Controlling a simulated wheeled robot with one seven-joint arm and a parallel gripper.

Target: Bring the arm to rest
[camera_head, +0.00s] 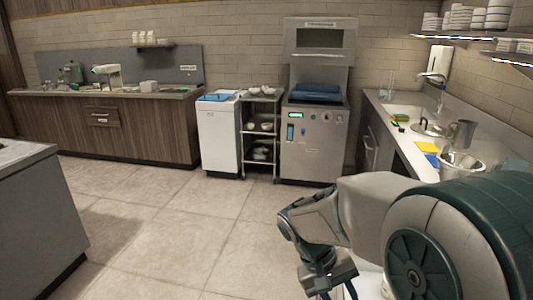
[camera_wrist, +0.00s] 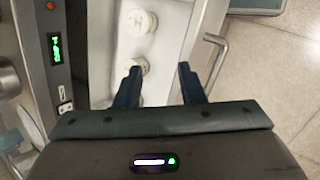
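My arm shows at the lower right of the head view, bent, with my gripper (camera_head: 328,284) low and pointing down near the bottom edge. In the wrist view my gripper (camera_wrist: 159,67) has its two dark fingers well apart with nothing between them. Beyond the fingers is a white surface (camera_wrist: 178,30) with round pale knobs or lids (camera_wrist: 139,66) on it. I cannot tell how far the fingertips are above it.
In the wrist view a dark panel with a green display (camera_wrist: 57,48) is at left and a metal handle (camera_wrist: 215,60) at right.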

